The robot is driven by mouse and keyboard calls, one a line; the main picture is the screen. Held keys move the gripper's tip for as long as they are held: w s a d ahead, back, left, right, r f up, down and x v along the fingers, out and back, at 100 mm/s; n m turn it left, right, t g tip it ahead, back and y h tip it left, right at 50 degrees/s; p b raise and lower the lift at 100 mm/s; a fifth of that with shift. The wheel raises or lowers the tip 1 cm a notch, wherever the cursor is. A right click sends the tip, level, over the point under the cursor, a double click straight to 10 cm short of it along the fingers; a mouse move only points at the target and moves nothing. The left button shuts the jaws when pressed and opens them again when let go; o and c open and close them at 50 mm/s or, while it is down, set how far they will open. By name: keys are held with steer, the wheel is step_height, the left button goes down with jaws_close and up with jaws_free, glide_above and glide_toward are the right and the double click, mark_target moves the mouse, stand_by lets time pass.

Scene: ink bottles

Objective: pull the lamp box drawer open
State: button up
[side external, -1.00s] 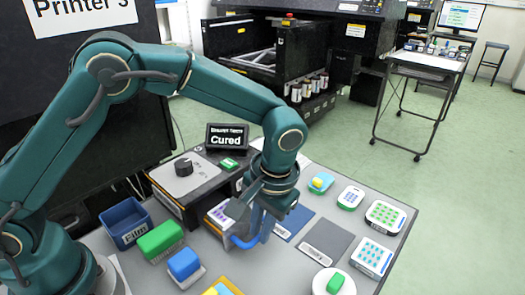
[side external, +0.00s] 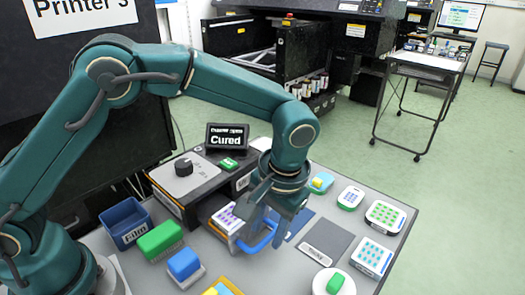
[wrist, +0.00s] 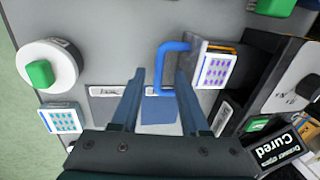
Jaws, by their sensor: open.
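The lamp box (side external: 176,180) is a dark box with a grey top and a black knob. Its drawer (wrist: 198,75) stands out from the front and carries a white card with purple dots (side external: 228,216). A blue loop handle (side external: 262,243) is on the drawer front; it also shows in the wrist view (wrist: 160,68). My gripper (side external: 266,228) is open at the handle. In the wrist view, the handle's outer bar lies between the fingertips (wrist: 156,76), and the right fingertip appears inside the loop. Contact is hard to tell.
A "Cured" sign (side external: 227,138) stands behind the box. A blue bin (side external: 126,222), a green block (side external: 160,238) and a blue block (side external: 184,264) are at left. A grey mat (side external: 326,243), dotted trays (side external: 372,257) and a round white dish (side external: 333,282) are at right.

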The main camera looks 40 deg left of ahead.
steer(key=r, duration=0.4)
steer(key=shift+d, duration=0.35)
step_height(320, 180, up, 7)
stand_by(0.8)
steer(key=s+a+r+n+t+h, duration=0.1)
steer(key=s+a+r, duration=0.1)
steer(key=a+r, duration=0.25)
steer(key=s+a+r+n+t, duration=0.1)
steer(key=s+a+r, duration=0.2)
steer(key=a+r, duration=0.15)
steer(key=s+a+f+m+t+h, duration=0.1)
steer(key=s+a+f+m+t, duration=0.1)
steer(key=s+f, duration=0.6)
steer(key=shift+a+f+t, duration=0.35)
steer(key=shift+a+t, duration=0.25)
steer(key=shift+t, duration=0.2)
